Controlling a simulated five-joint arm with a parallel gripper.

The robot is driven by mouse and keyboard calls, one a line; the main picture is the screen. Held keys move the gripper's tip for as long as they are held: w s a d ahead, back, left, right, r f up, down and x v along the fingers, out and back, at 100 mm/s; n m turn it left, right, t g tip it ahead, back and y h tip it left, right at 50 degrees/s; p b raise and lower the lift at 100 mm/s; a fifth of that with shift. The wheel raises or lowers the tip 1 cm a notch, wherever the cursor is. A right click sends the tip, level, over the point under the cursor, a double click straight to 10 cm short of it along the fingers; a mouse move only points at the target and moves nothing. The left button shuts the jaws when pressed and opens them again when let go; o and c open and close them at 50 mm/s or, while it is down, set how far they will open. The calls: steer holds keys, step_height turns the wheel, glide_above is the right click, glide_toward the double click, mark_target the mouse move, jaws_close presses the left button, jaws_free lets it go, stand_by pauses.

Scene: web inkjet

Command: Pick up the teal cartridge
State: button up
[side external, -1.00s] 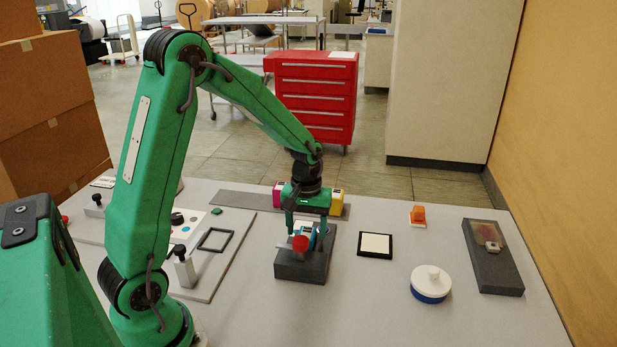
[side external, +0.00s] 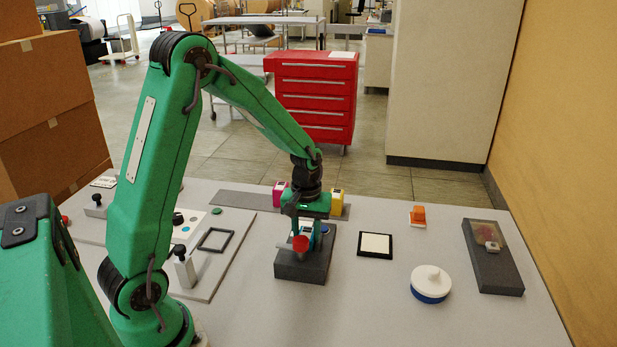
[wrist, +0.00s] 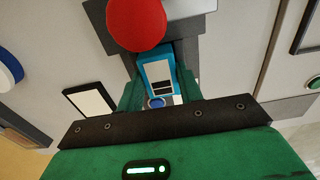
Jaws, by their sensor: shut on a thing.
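The teal cartridge (wrist: 158,75), with a pale label, sits between my gripper's fingers in the wrist view. In the side view the cartridge (side external: 305,228) is mostly hidden by the fingers and a red knob (side external: 300,243). My gripper (side external: 306,237) points down and is shut on the cartridge, over a dark grey block (side external: 300,270). The red knob also shows close to the cartridge in the wrist view (wrist: 137,22). I cannot tell whether the cartridge touches the block.
A pink cartridge (side external: 280,190) and a yellow cartridge (side external: 337,202) stand behind the gripper on a grey strip. To the right are a black-framed white pad (side external: 376,244), a white-and-blue lidded pot (side external: 430,285), an orange item (side external: 417,215) and a dark slab (side external: 495,270).

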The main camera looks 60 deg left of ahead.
mark_target(307, 233)
step_height(307, 233, up, 18)
stand_by(1.0)
steer(key=shift+w, duration=0.1)
stand_by(0.4)
